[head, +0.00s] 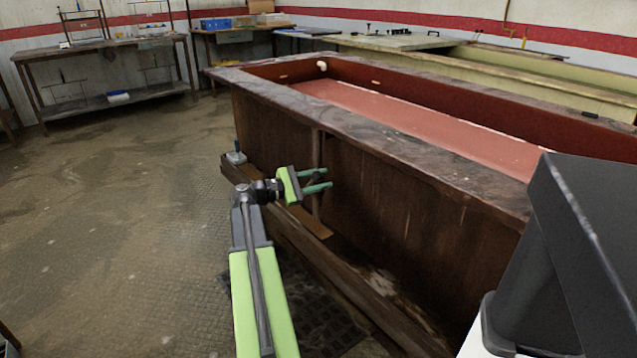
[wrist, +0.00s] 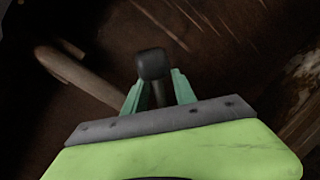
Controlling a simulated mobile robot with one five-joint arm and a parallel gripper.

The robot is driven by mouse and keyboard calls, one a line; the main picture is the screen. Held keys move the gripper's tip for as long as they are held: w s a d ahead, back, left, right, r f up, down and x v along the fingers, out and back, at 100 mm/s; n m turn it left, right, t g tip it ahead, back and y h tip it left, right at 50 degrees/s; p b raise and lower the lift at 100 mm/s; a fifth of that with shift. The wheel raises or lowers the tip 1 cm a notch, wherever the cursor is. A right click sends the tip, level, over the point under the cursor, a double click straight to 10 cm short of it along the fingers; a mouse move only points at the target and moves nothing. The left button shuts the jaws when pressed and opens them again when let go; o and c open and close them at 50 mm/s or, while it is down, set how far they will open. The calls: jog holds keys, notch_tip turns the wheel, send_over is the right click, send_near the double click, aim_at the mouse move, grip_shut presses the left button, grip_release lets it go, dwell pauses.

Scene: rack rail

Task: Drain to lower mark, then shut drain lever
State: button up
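The tank (head: 420,125) is a long brown trough with reddish liquid (head: 400,108) inside, its surface below the rim. Small pale marks (head: 375,83) show on the inner far wall; I cannot tell which is the lower mark. My gripper (head: 328,180) is beside the tank's near outer wall, its two green fingers apart. In the wrist view, a dark lever with a black knob (wrist: 151,64) stands between the fingertips (wrist: 157,90), its stem partly hidden by the gripper. I take it for the drain lever; gaps seem to show beside the stem.
A pipe-like brown bar (wrist: 80,75) runs left of the lever. A wooden beam (head: 330,270) lies along the tank's foot, with a small grey fitting (head: 235,156) at its far end. A large dark box (head: 590,260) is at right. The floor at left is clear.

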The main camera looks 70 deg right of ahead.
jog(key=shift+c, duration=0.3)
grip_shut()
dwell(1.0)
